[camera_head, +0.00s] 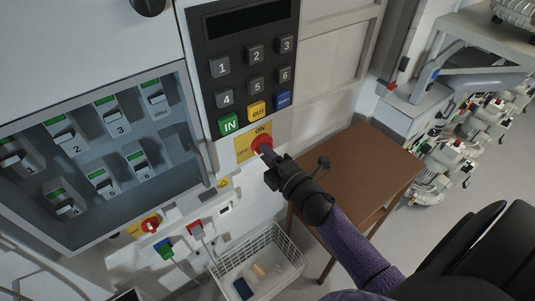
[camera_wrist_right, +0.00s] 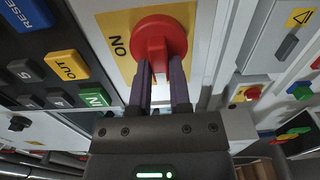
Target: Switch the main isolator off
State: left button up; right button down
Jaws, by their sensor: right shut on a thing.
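The main isolator appears to be the red rotary knob (camera_head: 259,142) on a yellow plate (camera_head: 243,150) below the keypad. ON is printed at the plate's top and OFF at its left in the head view. In the right wrist view the red knob (camera_wrist_right: 160,30) has its raised handle running up and down, with ON to its left; OFF is hidden there. My right gripper (camera_wrist_right: 162,85) is shut on the handle, one finger on each side. In the head view the right gripper (camera_head: 268,153) covers part of the knob. My left gripper is not in view.
A keypad (camera_head: 250,70) is above the knob. A recessed panel of breakers (camera_head: 100,150) is at left. A smaller red knob (camera_head: 150,224) and coloured plugs (camera_head: 164,248) sit lower. A wire basket (camera_head: 258,262) and a brown table (camera_head: 362,170) stand below and right.

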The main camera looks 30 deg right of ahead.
jog(key=c, duration=0.6)
grip_release()
jog(key=shift+o, duration=0.2)
jog(key=s, duration=1)
jog(key=shift+d+b, duration=0.3)
jog(key=shift+d, duration=0.1)
